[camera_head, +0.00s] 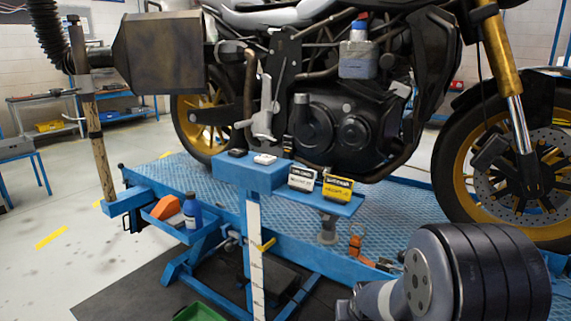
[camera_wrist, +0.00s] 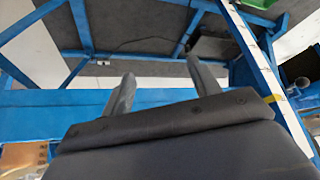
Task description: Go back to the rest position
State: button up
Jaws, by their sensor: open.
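My gripper (camera_wrist: 162,88) shows in the wrist view with its two grey fingers apart and nothing between them. It points toward the blue lift frame and the dark floor mat (camera_wrist: 140,35). In the head view my arm is at the lower right, in front of the blue motorcycle lift (camera_head: 400,215); the gripper's fingers are not visible there. A motorcycle (camera_head: 340,120) with gold wheels stands upright on the lift.
A blue post stand (camera_head: 250,180) in front carries a white-labelled box (camera_head: 303,179) and a yellow box (camera_head: 337,188). A blue bottle (camera_head: 192,211) stands on a side tray. A dark hood (camera_head: 166,53) hangs at left. Open floor (camera_head: 50,225) lies at left.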

jog(key=shift+n, duration=0.3)
jog(key=s+p, duration=0.1)
jog(key=p, duration=0.2)
jog(key=s+a+p, duration=0.1)
jog(key=p, duration=0.3)
jog(key=s+a+r+p, duration=0.1)
jog(key=p, duration=0.3)
jog(key=shift+s, duration=0.4)
jog(key=shift+s+p, duration=0.15)
jog(key=shift+p, duration=0.55)
